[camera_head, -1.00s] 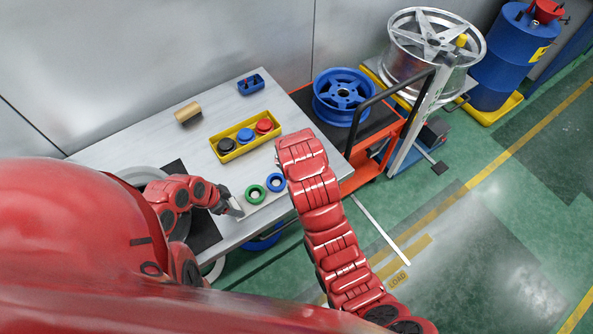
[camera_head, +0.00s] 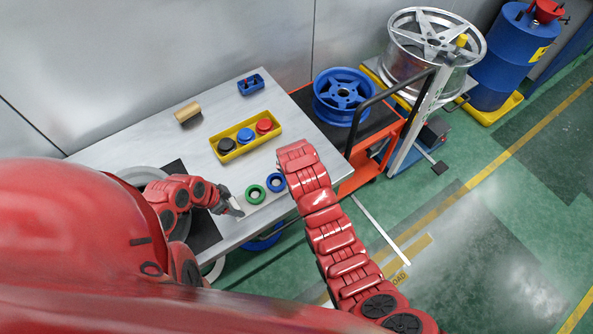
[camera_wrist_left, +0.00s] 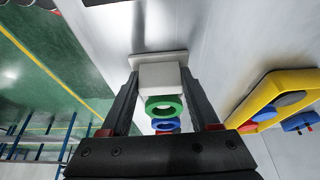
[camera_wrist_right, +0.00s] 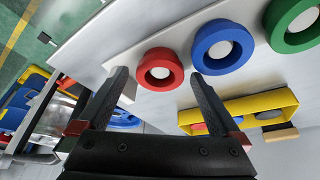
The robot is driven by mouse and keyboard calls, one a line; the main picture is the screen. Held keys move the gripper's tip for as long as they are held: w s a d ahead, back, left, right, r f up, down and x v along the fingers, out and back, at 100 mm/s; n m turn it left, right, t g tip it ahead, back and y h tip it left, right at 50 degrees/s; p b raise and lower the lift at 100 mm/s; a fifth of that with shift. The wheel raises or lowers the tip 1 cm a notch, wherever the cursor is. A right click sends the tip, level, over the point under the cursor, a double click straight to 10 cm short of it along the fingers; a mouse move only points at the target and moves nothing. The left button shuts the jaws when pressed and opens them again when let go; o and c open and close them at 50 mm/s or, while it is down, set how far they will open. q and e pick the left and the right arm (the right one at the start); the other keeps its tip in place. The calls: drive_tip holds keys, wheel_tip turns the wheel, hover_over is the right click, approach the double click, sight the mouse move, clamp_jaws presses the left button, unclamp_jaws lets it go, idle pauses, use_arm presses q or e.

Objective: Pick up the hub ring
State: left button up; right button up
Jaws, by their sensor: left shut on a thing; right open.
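The head view shows the green ring (camera_head: 255,194) and the blue ring (camera_head: 276,182); my right arm hides the red one. My right gripper (camera_wrist_right: 158,74) is open and empty, its fingers pointing at the red ring, which appears between the tips. Contact cannot be told. The head view hides this gripper. My left gripper (camera_head: 234,208) is shut on a pale grey flanged block (camera_wrist_left: 160,78), left of the green ring.
A yellow tray (camera_head: 219,156) holds black, blue and red knob-like parts. A cart (camera_head: 377,131) with a blue wheel (camera_head: 342,96) stands beyond the table's right edge.

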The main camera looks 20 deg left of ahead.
drive_tip(key=shift+w+f, duration=0.2)
drive_tip(key=shift+f, duration=0.15)
drive_tip(key=shift+c, duration=0.2)
drive_tip(key=c, duration=1.2)
drive_tip(key=shift+r, duration=0.15)
wheel_tip(320, 180, up, 17)
